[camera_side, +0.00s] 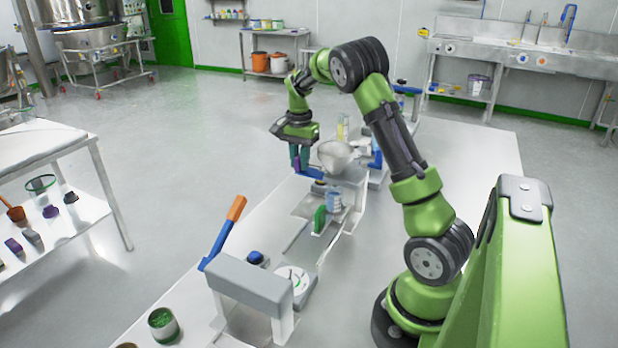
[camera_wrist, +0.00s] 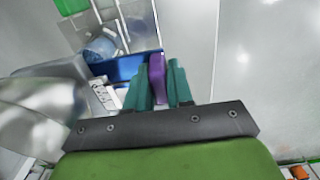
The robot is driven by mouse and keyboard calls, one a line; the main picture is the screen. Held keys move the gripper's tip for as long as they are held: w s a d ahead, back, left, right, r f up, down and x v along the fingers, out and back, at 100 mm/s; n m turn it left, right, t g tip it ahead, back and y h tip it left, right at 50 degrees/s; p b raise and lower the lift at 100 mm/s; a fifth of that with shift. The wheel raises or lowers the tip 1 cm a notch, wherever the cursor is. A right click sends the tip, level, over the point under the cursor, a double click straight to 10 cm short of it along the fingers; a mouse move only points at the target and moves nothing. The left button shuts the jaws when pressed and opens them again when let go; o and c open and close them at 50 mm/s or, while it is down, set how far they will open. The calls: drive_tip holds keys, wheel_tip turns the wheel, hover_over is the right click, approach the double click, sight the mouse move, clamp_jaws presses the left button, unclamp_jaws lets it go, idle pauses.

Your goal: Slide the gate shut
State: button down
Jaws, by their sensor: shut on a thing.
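The gate is a blue slide (camera_side: 312,173) with a purple upright handle, below a pale funnel-shaped hopper (camera_side: 336,154). The slide sticks out on the left of the hopper in the side view. My gripper (camera_side: 299,164) has teal fingers and is shut on the purple handle at the slide's outer end. In the wrist view the purple handle (camera_wrist: 157,78) sits between the two teal fingers, and the blue slide (camera_wrist: 120,67) runs left from it toward the hopper (camera_wrist: 35,108). How far the slide reaches under the hopper is hidden.
A blue cup (camera_side: 334,201) stands below the hopper. A green part (camera_side: 319,219) is near it. A grey press-like frame with an orange-tipped blue lever (camera_side: 225,230) and a green-filled tub (camera_side: 162,322) are toward the front. The floor left of my gripper is clear.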

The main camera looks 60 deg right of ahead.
sight(299, 156)
drive_tip(key=shift+a, duration=0.35)
drive_tip(key=c, duration=1.1)
unclamp_jaws()
drive_tip(key=shift+d, duration=0.1)
wheel_tip(299, 156, up, 17)
